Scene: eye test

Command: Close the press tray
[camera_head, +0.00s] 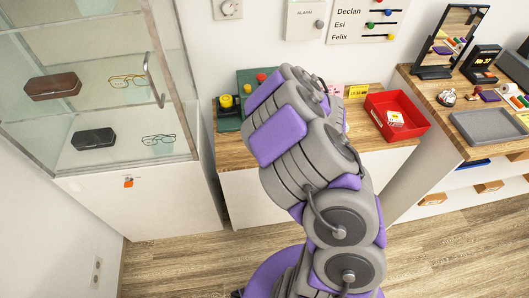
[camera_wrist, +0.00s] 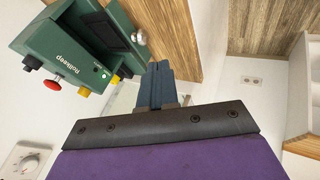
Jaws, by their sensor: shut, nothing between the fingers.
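The green press (camera_wrist: 75,45) fills the upper left of the wrist view, tilted in the picture. It has a red button, yellow and black knobs, lettering, a dark rectangular pad and a small silver knob (camera_wrist: 140,37) at its right end. I cannot clearly make out which part is its tray or how far out it is. In the head view the press (camera_head: 229,124) stands on the wooden counter, partly hidden by my arm. My gripper (camera_wrist: 158,70) is shut and empty, its dark blue fingers close to the press's lower right side. Whether they touch is unclear. My arm hides the gripper in the head view.
A red tray (camera_head: 422,124) with a small box in it stands on the counter (camera_head: 350,125), right of my arm. A glass cabinet (camera_head: 100,90) with glasses and cases stands left. A wooden table (camera_head: 430,90) at right holds a grey tray (camera_head: 455,123) and a mirror. A dial (camera_wrist: 22,160) is on the wall.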

